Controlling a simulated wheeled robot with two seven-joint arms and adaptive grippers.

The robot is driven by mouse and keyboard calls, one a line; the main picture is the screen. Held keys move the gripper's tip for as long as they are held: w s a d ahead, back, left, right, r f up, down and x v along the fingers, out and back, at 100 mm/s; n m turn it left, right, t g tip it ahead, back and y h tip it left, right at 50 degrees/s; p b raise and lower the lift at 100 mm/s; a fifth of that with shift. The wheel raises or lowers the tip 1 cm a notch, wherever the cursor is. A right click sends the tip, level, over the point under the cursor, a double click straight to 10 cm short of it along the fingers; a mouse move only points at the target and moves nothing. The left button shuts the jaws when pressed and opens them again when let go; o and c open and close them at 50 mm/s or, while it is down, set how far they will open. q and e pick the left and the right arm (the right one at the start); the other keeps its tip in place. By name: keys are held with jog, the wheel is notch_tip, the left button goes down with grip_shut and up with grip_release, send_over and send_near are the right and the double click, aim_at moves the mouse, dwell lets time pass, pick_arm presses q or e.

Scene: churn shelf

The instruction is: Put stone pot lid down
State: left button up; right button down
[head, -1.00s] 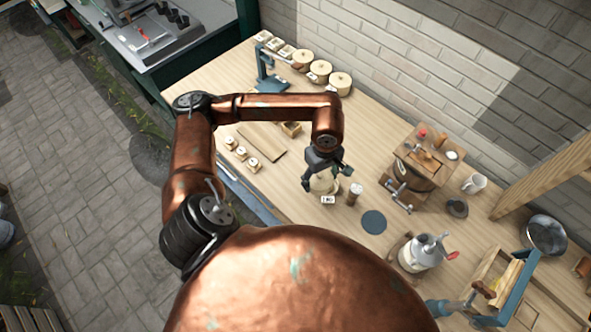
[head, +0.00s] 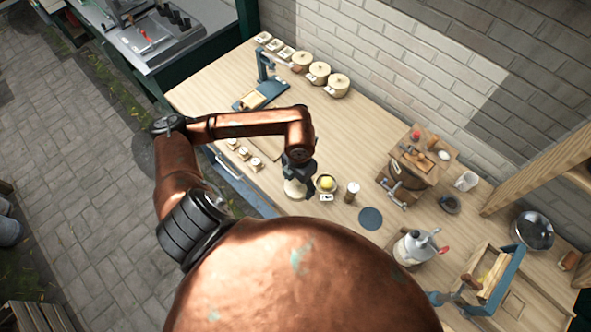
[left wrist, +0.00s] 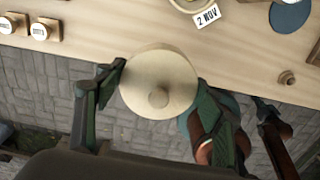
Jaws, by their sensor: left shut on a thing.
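My left gripper (head: 297,178) is shut on the round pale stone pot lid (head: 297,188). In the left wrist view the lid (left wrist: 158,72) sits between my two green fingers (left wrist: 158,92), with its small round knob (left wrist: 158,97) facing the camera. The lid appears over the table's front edge; its height above the top is hard to tell. The open stone pot (head: 326,185) stands just right of the lid in the head view, with something yellow inside and a "2 NOV" label (left wrist: 206,15) in front. My right gripper does not show clearly.
Small labelled blocks (head: 243,154) stand to the left. Lidded pots (head: 318,73) line the back. A wooden churn (head: 402,185) stands at right. Bare tabletop lies behind the pot.

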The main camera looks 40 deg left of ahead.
pick_arm(q)
jog(key=shift+a, duration=0.15)
jog(key=w+a+f+p, duration=0.1)
jog(key=w+a+f, duration=0.1)
jog(key=w+f, duration=0.1)
jog(key=w+a+f+p, duration=0.1)
jog(key=w+a+f, duration=0.2)
jog(key=w+a+f+p, duration=0.1)
jog(key=w+a+f, duration=0.2)
jog(key=shift+w+a, duration=0.15)
jog(key=shift+w, duration=0.25)
jog(key=shift+w+a+f+p, duration=0.3)
jog(key=shift+f+p, duration=0.05)
jog(key=shift+f, duration=0.1)
notch_tip(320, 180, down, 3)
jog(key=shift+f, duration=0.1)
